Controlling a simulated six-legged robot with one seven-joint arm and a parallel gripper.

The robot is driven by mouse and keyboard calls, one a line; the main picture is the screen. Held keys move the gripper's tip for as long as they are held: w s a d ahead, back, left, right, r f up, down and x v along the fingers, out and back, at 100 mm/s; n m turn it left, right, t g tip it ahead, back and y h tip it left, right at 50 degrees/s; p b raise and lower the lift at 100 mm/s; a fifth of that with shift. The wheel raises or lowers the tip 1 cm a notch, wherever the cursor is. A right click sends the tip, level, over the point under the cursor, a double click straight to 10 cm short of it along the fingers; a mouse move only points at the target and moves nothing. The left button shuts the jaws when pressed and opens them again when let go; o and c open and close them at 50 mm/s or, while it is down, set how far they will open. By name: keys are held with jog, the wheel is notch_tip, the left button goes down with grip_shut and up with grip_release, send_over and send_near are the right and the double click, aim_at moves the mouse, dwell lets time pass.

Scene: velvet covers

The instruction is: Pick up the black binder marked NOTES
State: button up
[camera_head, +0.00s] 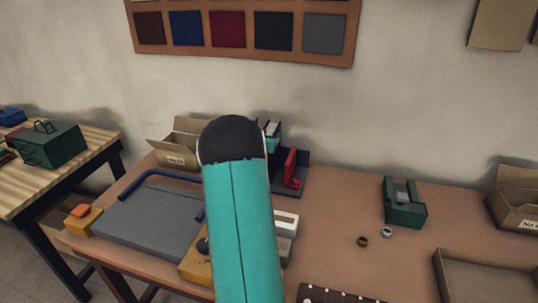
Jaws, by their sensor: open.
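No marking that reads NOTES can be made out in this view. A dark upright piece (274,129) with a teal and white piece beside it shows just right of my arm, at the back of the brown table. I cannot tell whether it is the black binder. My teal arm with its black rounded end rises through the middle and hides part of that group. My gripper is not in view.
A red item (291,168) stands in a dark holder (304,160). The brown table (335,235) also bears a cardboard box (178,152), a grey cutting board (145,220), a green device (404,203), two small rings and an open tray (490,285). Bare tabletop lies right of my arm.

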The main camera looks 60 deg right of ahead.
grip_shut()
jog(key=shift+r, duration=0.1)
jog(key=shift+r, duration=0.15)
